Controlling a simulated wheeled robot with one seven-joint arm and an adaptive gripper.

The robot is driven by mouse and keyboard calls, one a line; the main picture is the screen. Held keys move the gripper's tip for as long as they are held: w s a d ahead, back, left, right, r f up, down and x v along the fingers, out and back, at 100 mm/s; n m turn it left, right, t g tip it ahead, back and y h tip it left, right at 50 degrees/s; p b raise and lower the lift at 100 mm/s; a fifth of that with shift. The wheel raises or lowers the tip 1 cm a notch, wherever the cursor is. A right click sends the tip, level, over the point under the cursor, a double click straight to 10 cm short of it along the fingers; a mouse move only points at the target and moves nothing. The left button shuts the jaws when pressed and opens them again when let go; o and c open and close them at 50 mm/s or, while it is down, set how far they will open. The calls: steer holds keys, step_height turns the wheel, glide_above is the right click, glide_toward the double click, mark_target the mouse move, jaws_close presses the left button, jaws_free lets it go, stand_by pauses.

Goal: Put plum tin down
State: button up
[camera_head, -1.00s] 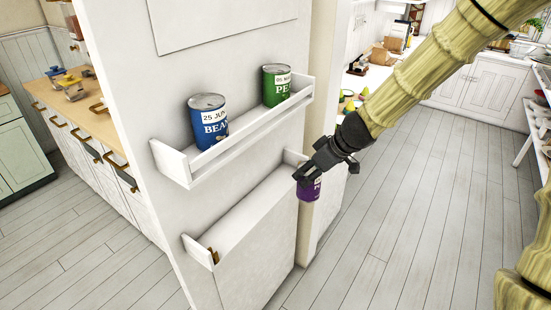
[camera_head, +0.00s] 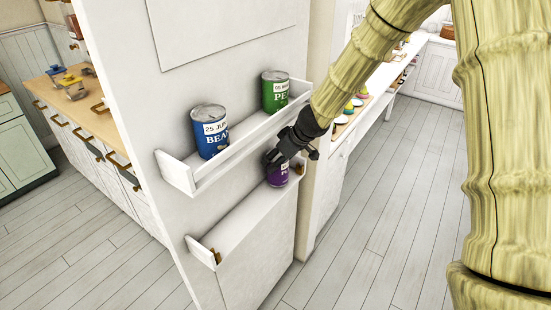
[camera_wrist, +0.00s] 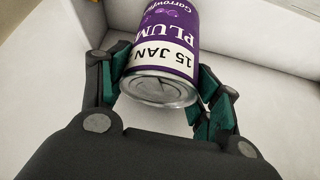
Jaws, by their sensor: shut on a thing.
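The plum tin (camera_head: 278,175) is purple with a white band. In the head view it is at the right end of the lower wall shelf (camera_head: 232,226), partly hidden by my gripper (camera_head: 276,160). In the wrist view the plum tin (camera_wrist: 168,45) sits between the two green-padded fingers of my gripper (camera_wrist: 165,88), which are shut on it. Its metal lid end faces the camera. White shelf surfaces lie around it. I cannot tell whether its base touches the shelf.
A blue beans tin (camera_head: 210,132) and a green peas tin (camera_head: 275,92) stand on the upper shelf (camera_head: 237,146), just above and left of my gripper. The lower shelf's visible length left of the plum tin looks free. A counter (camera_head: 362,120) with several items stands to the right.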

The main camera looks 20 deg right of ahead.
steer(key=shift+w+a+r, duration=0.15)
steer(key=shift+w+a, duration=0.2)
steer(key=shift+w, duration=0.1)
steer(key=shift+f, duration=0.55)
steer(key=shift+d+f, duration=0.1)
steer(key=shift+f, duration=0.25)
steer(key=shift+f, duration=0.1)
steer(key=o, duration=1.4)
steer(key=shift+c, duration=0.2)
